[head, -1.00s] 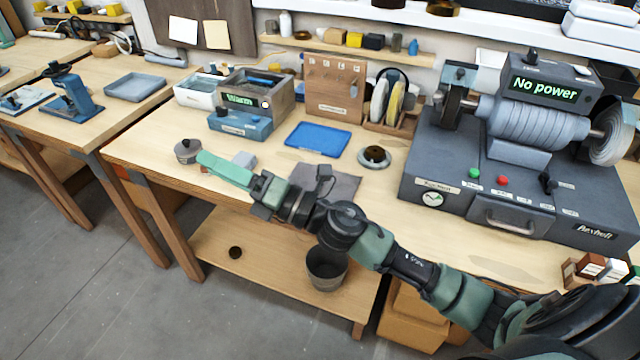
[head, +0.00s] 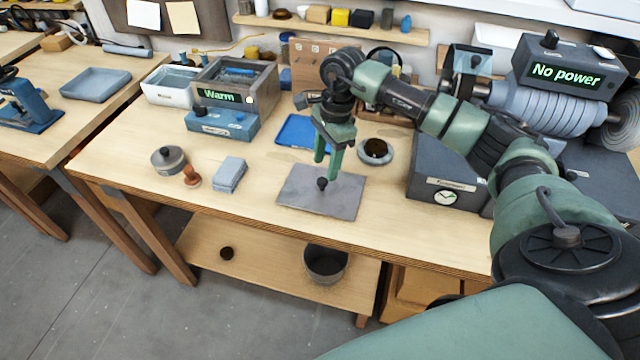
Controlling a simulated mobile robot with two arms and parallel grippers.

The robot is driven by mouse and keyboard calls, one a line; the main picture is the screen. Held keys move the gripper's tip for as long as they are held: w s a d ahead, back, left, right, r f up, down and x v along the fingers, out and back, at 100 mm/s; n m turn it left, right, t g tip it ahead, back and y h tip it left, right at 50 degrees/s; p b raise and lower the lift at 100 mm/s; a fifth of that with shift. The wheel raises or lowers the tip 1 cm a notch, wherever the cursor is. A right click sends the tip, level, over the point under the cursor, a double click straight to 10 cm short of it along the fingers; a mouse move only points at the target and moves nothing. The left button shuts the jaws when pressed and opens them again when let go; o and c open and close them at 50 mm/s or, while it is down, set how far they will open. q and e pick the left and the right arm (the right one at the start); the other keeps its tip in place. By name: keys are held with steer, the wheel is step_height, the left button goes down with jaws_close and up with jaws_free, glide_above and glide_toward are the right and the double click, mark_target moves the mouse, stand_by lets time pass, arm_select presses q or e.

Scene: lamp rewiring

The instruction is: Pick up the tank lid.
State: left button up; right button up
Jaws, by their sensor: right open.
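The tank lid (head: 340,203) looks to be the flat grey plate with a black knob (head: 322,184) on top. It lies flat on the workbench, towards its front edge. My right gripper (head: 327,167) points down just above the knob, with its green fingers apart and nothing between them. I cannot tell whether a fingertip touches the knob. The open tank (head: 262,89), with a display reading "Warm", stands at the back of the bench. My left gripper is not in view.
A blue tray (head: 292,130) lies behind the lid, partly behind my gripper. A round dish (head: 376,151) is to its right.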

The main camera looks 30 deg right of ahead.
mark_target(323, 180)
steer(key=shift+s+a+f+p, duration=0.1)
steer(key=shift+s+f+p, duration=0.05)
steer(key=shift+f+p, duration=0.3)
steer(key=shift+s+a+f+p, duration=0.1)
steer(key=shift+f+p, duration=0.25)
steer(key=shift+f, duration=0.2)
steer(key=shift+w+a+f+p, duration=0.15)
steer(key=shift+f+p, duration=0.15)
steer(key=shift+f, duration=1.45)
steer(key=shift+w, duration=0.1)
jaws_close()
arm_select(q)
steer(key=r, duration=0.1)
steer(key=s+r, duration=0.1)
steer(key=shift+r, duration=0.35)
